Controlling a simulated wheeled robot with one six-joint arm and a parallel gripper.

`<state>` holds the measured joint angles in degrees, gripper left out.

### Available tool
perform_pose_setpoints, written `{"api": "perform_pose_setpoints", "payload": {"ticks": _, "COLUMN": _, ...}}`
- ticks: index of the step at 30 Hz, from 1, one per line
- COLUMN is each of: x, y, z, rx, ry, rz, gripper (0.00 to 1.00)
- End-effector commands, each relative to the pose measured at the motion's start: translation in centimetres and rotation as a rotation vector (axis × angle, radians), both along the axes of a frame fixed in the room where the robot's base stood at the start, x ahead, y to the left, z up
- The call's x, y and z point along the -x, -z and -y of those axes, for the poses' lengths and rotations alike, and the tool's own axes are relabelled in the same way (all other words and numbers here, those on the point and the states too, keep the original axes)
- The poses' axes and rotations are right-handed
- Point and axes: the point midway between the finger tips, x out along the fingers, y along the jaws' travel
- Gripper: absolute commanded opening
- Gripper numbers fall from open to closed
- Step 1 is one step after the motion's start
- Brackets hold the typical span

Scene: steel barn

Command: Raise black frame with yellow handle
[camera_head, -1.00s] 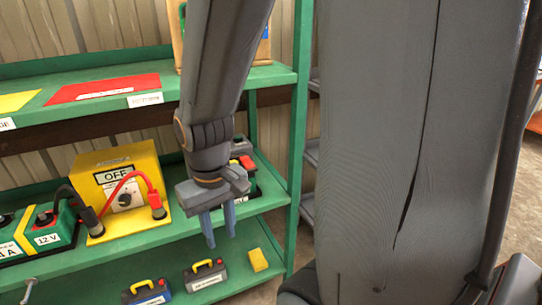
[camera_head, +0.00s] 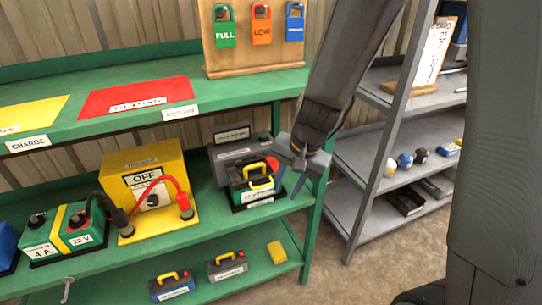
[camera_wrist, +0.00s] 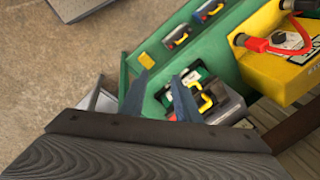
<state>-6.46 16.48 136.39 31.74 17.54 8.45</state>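The black frame with yellow handle (camera_head: 251,181) stands on the middle green shelf near its right end, around what looks like a green battery with a white label. A red knob shows by its upper right. In the wrist view the frame (camera_wrist: 203,100) lies just right of the fingers, partly covered by one. My gripper (camera_head: 289,187) is pointing down just right of the frame, near the shelf end, with nothing between its fingers. In the wrist view the gripper's blue-grey fingers (camera_wrist: 163,68) are spread apart. I cannot tell their exact height above the shelf.
A grey box (camera_head: 229,150) stands behind the frame. Left of it is a yellow charger box (camera_head: 150,168) with red and black leads. Two small yellow-handled batteries and a yellow block (camera_head: 277,252) lie on the lower shelf. A green post (camera_head: 311,225) and upper shelf (camera_head: 235,92) bound the space.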

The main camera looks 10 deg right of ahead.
Motion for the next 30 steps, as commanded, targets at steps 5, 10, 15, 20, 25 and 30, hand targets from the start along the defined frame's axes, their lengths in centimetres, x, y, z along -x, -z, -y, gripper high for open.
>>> {"api": "perform_pose_setpoints", "payload": {"ticks": 5, "x": -4.3, "y": -1.2, "z": -3.1, "rx": -0.077, "ry": 0.348, "rz": 0.023, "gripper": 0.29}}
{"api": "perform_pose_setpoints", "payload": {"ticks": 10, "x": -6.7, "y": -0.7, "z": -4.2, "rx": -0.106, "ry": 0.595, "rz": 0.035, "gripper": 0.29}}
{"api": "perform_pose_setpoints", "payload": {"ticks": 15, "x": -7.5, "y": -0.1, "z": -4.4, "rx": -0.112, "ry": 0.711, "rz": 0.039, "gripper": 0.29}}
{"api": "perform_pose_setpoints", "payload": {"ticks": 20, "x": -7.8, "y": 0.6, "z": -4.5, "rx": -0.113, "ry": 0.73, "rz": 0.039, "gripper": 0.29}}
{"api": "perform_pose_setpoints", "payload": {"ticks": 25, "x": -8.1, "y": 1.8, "z": -4.6, "rx": -0.113, "ry": 0.727, "rz": 0.039, "gripper": 0.29}}
{"api": "perform_pose_setpoints", "payload": {"ticks": 30, "x": -8.8, "y": 3.7, "z": -4.8, "rx": -0.113, "ry": 0.727, "rz": 0.039, "gripper": 0.29}}
